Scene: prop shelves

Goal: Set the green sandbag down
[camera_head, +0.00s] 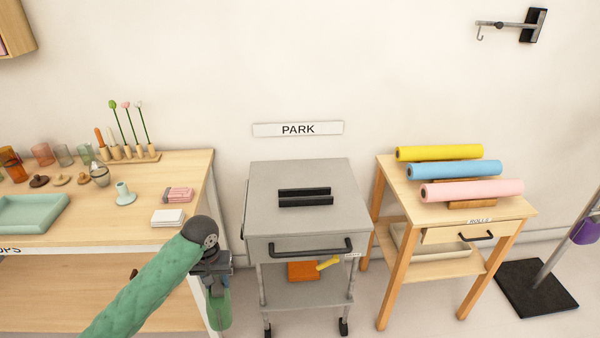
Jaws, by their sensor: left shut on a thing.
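The green sandbag (219,311) hangs below my left gripper (217,285), which is shut on it. They are at the lower middle of the head view, in front of the right end of the wooden prop table and left of the grey cart. The sandbag hangs clear of the cart; the floor contact cannot be seen. My left arm has a green padded sleeve and comes in from the lower left. My right gripper is not in view.
The grey cart (257,217) under the PARK sign (298,129) has two black bars (305,197) on top. The wooden table (110,240) holds small props. A rolls stand (400,187) is at right. A purple bag (585,231) hangs above a black base (537,288).

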